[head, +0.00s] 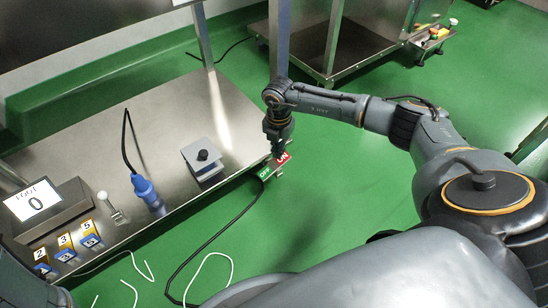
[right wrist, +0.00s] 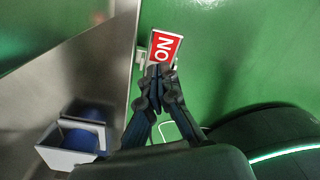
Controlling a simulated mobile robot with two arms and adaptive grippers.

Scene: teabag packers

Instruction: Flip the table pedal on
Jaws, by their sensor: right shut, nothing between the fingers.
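The table pedal switch (head: 266,173) sits at the steel table's right edge, with a green OFF label and a red ON label side by side. The red ON label (head: 283,158) also shows in the right wrist view (right wrist: 165,47), just beyond my fingertips. My right gripper (head: 278,153) points down from above and is shut and empty. Its fingertips (right wrist: 160,72) lie at the near edge of the ON label and cover part of the switch. I cannot tell whether they touch it. My left gripper is not in view.
A table leg (head: 279,40) rises behind my right gripper. Green floor is open to the right.

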